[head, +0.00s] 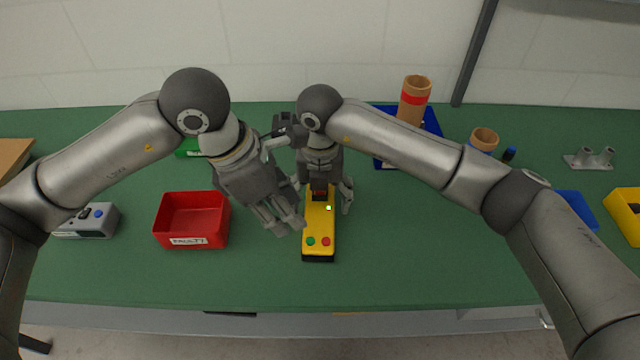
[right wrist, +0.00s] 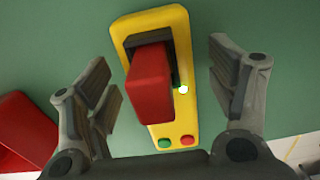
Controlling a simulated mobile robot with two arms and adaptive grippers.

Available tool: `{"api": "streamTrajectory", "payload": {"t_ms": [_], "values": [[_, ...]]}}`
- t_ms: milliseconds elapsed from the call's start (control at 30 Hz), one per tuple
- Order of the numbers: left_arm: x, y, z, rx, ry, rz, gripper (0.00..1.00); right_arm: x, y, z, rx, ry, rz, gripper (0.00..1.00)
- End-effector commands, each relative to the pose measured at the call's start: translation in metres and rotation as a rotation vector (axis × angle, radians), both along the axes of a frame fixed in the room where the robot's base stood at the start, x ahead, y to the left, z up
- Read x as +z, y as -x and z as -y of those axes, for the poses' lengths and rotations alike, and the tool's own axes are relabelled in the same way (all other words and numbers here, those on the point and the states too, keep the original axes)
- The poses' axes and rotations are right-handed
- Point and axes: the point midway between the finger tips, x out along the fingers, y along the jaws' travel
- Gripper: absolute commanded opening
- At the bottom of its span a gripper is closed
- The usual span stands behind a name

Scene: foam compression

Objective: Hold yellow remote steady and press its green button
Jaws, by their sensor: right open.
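The yellow remote (head: 318,228) lies on the green table with its long side pointing towards me. Its green button (head: 310,241) and red button (head: 326,241) sit near its close end, and a small light on it glows. My right gripper (head: 323,205) is open over the far half of the remote. In the right wrist view its fingers stand on either side of the remote (right wrist: 185,112), apart from it, with a raised red block (right wrist: 151,85) between them; the green button (right wrist: 165,143) shows too. My left gripper (head: 290,228) hangs just left of the remote; its fingers overlap in view.
A red bin (head: 192,240) stands left of the remote. A grey box with a blue knob (head: 98,213) lies further left. A blue tray (head: 433,120) and a brown tube (head: 413,97) are at the back right. The table in front of the remote is clear.

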Motion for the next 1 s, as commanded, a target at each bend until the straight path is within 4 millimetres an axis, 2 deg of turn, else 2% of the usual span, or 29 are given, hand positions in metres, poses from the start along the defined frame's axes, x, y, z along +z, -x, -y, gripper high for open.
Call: {"api": "streamTrajectory", "payload": {"t_ms": [367,800,833,1000], "values": [[0.0,0.0,0.0,0.0,0.0,0.0,0.36,-0.0064,-0.0001,0.0,0.0,0.0,0.0,0.79],[0.0,0.0,0.0,0.0,0.0,0.0,0.36,-0.006,-0.0001,-0.0001,0.0,0.0,0.0,0.23],[0.0,0.0,0.0,0.0,0.0,0.0,0.34,-0.006,0.0,-0.0001,0.0,0.0,0.0,0.21],[0.0,0.0,0.0,0.0,0.0,0.0,0.13,-0.0059,-0.0001,-0.0002,0.0,0.0,0.001,0.21]]}}
